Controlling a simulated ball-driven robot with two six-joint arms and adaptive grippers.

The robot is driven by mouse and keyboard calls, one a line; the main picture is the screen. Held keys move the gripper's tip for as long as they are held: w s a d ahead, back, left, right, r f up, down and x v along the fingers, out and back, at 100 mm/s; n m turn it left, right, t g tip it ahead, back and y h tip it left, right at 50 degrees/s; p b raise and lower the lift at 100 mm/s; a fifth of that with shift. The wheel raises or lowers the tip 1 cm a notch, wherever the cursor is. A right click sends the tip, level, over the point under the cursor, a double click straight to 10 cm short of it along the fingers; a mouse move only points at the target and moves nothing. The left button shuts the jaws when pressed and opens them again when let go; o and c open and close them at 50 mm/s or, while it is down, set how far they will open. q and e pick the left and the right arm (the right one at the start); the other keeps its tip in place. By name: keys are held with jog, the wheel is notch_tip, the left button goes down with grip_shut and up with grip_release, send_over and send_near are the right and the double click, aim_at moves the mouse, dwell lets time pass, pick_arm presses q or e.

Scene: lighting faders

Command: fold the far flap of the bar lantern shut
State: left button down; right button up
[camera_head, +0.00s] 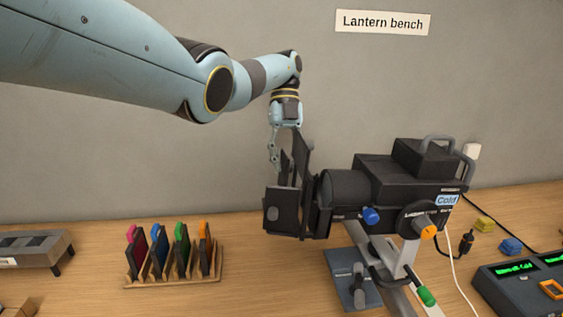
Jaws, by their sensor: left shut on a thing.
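The black bar lantern (370,190) is mounted on the bench with its front facing left. Its dark flaps stand around the front. A near flap (281,212) faces me, and a tall flap (303,158) stands upright at the top. The far flap (285,168) shows only as a narrow dark strip behind these. My left gripper (276,155) reaches down from above at the far side of the lantern's front, shut on the far flap. The contact is partly hidden behind the dark panels. My right gripper is not in view.
A wooden rack (175,275) with several coloured filter frames stands left of the lantern. A grey stand (35,250) is at far left. A console (520,285) with green displays is at right, near yellow and blue blocks. Cables trail on the right.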

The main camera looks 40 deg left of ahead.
pick_arm(q)
jog(key=shift+w+d+m+b, duration=0.3)
jog(key=shift+m+b, duration=0.05)
jog(key=shift+m, duration=0.35)
